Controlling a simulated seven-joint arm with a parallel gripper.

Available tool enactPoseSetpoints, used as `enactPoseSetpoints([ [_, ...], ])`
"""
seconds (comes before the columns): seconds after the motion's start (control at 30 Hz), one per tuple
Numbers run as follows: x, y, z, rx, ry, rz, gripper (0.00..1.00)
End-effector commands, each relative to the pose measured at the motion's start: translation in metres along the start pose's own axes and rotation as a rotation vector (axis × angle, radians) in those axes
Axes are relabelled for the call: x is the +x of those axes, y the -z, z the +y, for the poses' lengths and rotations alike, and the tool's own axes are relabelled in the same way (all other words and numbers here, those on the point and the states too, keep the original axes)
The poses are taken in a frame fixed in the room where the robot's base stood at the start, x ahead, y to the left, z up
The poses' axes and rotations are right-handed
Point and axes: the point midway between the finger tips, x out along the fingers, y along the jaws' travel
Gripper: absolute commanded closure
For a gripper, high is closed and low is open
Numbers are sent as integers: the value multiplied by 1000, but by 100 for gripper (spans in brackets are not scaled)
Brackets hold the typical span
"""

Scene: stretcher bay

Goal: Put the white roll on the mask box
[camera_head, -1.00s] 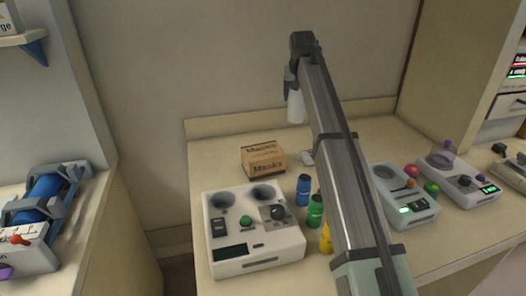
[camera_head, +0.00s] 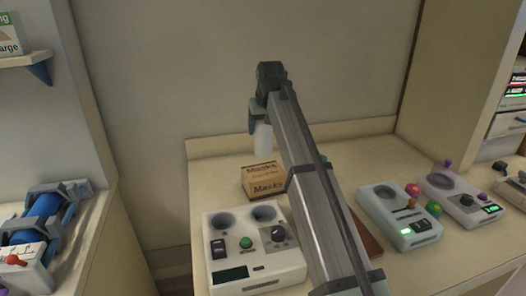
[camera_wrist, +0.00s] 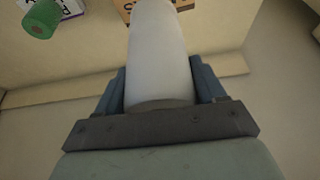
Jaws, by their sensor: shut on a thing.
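The white roll (camera_head: 263,141) hangs upright under my gripper (camera_head: 257,122), which is shut on it. In the wrist view the roll (camera_wrist: 158,50) lies between the two fingers of my gripper (camera_wrist: 160,90). The mask box (camera_head: 262,182), a brown carton marked "Masks", stands on the counter. In the head view the roll shows just above the box's back edge, and I see no clear contact between them. In the wrist view only part of the box (camera_wrist: 124,8) shows, past the roll's far end.
A white device with two round wells (camera_head: 231,271) stands in front of the box. Another device with a small green display (camera_head: 399,218) stands to the right of my arm. A green cylinder (camera_wrist: 41,18) shows in the wrist view. My arm hides part of the counter.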

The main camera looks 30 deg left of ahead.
Motion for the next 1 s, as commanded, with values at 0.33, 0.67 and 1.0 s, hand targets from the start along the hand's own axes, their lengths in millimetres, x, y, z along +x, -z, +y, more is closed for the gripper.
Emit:
enactPoseSetpoints([
  [0.33, 36, -15, 0, 2, -1, 0, 71],
  [0.67, 65, -27, 0, 2, -1, 1, 71],
  [1.0, 67, -28, 0, 2, -1, 1, 71],
])
